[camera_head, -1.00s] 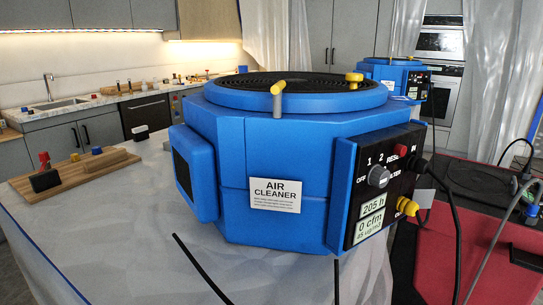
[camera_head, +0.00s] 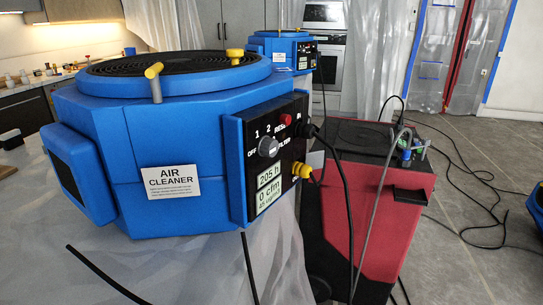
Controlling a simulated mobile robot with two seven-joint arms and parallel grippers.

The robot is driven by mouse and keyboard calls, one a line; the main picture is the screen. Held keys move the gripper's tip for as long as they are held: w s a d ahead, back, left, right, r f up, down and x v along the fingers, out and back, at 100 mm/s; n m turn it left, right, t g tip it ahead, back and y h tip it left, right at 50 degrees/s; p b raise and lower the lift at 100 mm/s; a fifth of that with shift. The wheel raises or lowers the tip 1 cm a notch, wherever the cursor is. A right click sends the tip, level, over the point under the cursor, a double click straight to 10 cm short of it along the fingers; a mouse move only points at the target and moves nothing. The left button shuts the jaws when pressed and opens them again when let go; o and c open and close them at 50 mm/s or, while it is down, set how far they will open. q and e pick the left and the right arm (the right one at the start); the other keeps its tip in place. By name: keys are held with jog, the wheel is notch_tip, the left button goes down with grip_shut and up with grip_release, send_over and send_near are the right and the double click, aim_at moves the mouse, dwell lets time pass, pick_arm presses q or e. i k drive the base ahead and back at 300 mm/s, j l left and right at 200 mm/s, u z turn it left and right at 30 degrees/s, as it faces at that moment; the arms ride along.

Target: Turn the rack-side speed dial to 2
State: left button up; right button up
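A blue air cleaner (camera_head: 150,135) stands close in front, left of centre. Its black control panel (camera_head: 283,120) faces right and carries a grey round speed dial (camera_head: 268,147) with OFF, 1 and 2 marked around it. The dial's exact pointer direction is too small to tell. The display (camera_head: 269,190) below reads 0 cfm. A second blue air cleaner (camera_head: 284,52) stands farther back, with a small panel (camera_head: 305,52) whose dial is too small to read. No rack is clearly recognisable, so I cannot tell which dial is rack-side. Neither gripper is in view.
A red and black cabinet (camera_head: 395,225) stands right of the near cleaner, with a black cable (camera_head: 345,190) hanging between them. Translucent plastic sheeting (camera_head: 200,260) covers the surface beneath the cleaner. More cables (camera_head: 460,180) lie on the grey floor, which has open room at right.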

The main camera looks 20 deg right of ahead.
aim_at(267, 147)
jog(key=k+l+u, duration=0.15)
jog(key=u, duration=0.2)
jog(key=k+l+u, duration=0.1)
jog(key=u, duration=0.25)
jog(key=k+u, duration=0.35)
jog(key=i, duration=0.05)
